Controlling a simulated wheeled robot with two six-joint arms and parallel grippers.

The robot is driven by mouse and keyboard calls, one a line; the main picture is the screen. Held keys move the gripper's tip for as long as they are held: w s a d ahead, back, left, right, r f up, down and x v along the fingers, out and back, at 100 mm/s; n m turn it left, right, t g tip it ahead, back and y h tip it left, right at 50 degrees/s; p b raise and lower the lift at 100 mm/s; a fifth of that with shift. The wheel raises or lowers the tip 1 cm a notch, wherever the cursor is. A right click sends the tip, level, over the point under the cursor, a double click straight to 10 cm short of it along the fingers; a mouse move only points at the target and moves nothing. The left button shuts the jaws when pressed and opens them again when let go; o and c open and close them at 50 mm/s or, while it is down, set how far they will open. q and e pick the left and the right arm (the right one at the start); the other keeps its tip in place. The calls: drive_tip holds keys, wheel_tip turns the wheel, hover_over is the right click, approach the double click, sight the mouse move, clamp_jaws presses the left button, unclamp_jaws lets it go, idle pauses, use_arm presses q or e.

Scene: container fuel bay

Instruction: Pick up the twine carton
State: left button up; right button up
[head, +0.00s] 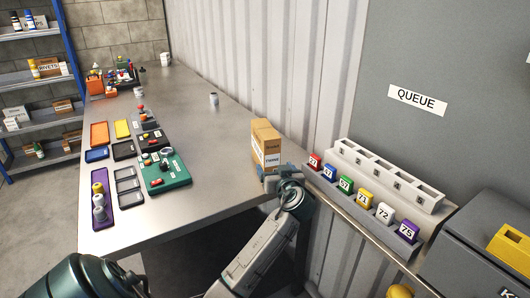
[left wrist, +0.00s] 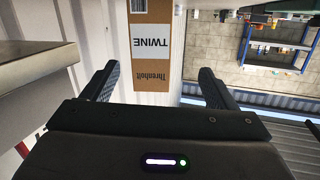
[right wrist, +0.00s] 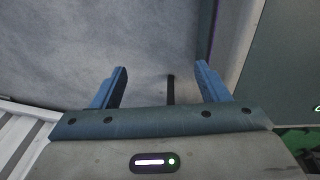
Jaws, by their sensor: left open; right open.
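The twine carton (head: 266,142) is a tall brown box with a white TWINE label, standing upright at the right edge of the steel bench (head: 215,135), near the corrugated wall. My left gripper (head: 268,174) is open at the carton's lower front in the head view. In the left wrist view the carton (left wrist: 151,45) shows ahead, in the gap between the open fingers (left wrist: 157,80), with clear space on both sides. My right gripper (right wrist: 162,78) is open and empty before a plain grey surface; it is out of the head view.
A ledge right of the carton holds a row of numbered coloured blocks (head: 362,198) and a white slotted rack (head: 385,175). Trays (head: 102,206) and a green board (head: 165,172) lie on the bench's left. A grey cup (head: 214,100) stands behind the carton. The bench left of the carton is clear.

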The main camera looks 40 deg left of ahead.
use_arm(q)
drive_tip(key=n+y, duration=0.1)
drive_tip(key=y, duration=0.1)
approach(268, 132)
drive_tip(key=x, duration=0.1)
drive_tip(key=p+x, duration=0.1)
drive_tip(key=x, duration=0.2)
drive_tip(key=shift+s+a+f+p, duration=0.15)
drive_tip(key=shift+a+f+p, duration=0.15)
drive_tip(key=shift+a+p, duration=0.1)
drive_tip(key=shift+a, duration=0.2)
drive_tip(key=shift+w+a+p, duration=0.2)
drive_tip(key=shift+w+p, duration=0.15)
drive_tip(key=p+x, duration=0.2)
drive_tip(key=x, duration=0.2)
drive_tip(key=shift+w, duration=0.2)
drive_tip(key=shift+w+a+f, duration=0.1)
drive_tip(key=c, duration=1.6)
clamp_jaws()
use_arm(e)
drive_tip(key=r, duration=0.1)
drive_tip(key=s+r, duration=0.1)
drive_tip(key=r, duration=0.1)
drive_tip(key=d+r, duration=0.1)
drive_tip(key=shift+s+d+r, duration=0.1)
drive_tip(key=shift+s+r, duration=0.05)
drive_tip(key=shift+r, duration=0.1)
